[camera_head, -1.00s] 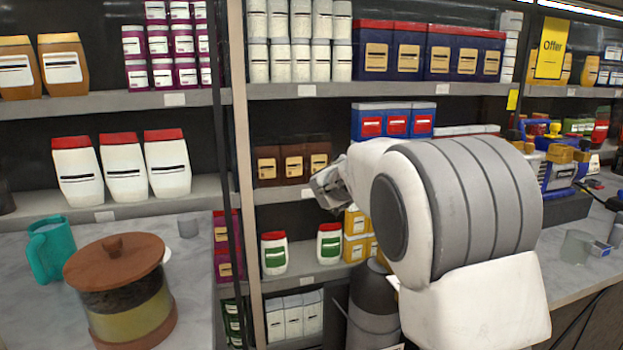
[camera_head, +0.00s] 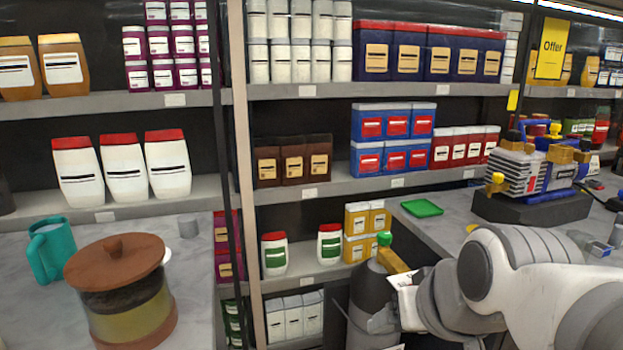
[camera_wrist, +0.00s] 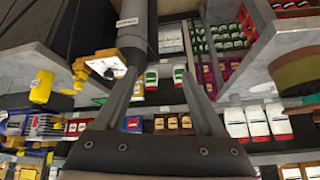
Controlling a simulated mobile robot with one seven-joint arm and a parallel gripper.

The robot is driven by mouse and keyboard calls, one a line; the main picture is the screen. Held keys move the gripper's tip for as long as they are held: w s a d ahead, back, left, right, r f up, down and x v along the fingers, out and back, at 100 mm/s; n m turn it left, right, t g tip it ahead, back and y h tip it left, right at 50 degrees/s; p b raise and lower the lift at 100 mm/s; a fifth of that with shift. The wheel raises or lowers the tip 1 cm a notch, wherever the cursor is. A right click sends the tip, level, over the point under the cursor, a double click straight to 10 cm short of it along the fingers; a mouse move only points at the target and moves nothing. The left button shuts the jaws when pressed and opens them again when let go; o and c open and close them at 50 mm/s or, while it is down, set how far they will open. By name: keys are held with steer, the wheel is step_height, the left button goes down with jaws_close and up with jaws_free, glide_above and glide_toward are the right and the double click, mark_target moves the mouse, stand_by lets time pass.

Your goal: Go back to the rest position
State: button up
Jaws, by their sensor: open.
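The blue and silver vacuum pump (camera_head: 545,170) stands on a black base on the right counter, apart from my gripper.
A small green tray (camera_head: 422,207) lies on the right counter (camera_head: 440,232). Stocked shelves (camera_head: 385,183) stand behind. A teal mug (camera_head: 50,250) and a lidded jar (camera_head: 120,290) stand on the left counter. A yellow fitting (camera_head: 392,261) tops the cylinder.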

steer(key=s+d+f+g+h+p, duration=0.1)
steer(key=s+d+f+g, duration=0.1)
steer(key=s, duration=0.4)
step_height(320, 180, up, 14)
steer(key=p, duration=1.4)
steer(key=shift+w+d+f, duration=0.1)
steer(key=shift+f, duration=0.05)
steer(key=c, duration=0.3)
steer(key=shift+d, duration=0.1)
steer(key=shift+c, duration=0.2)
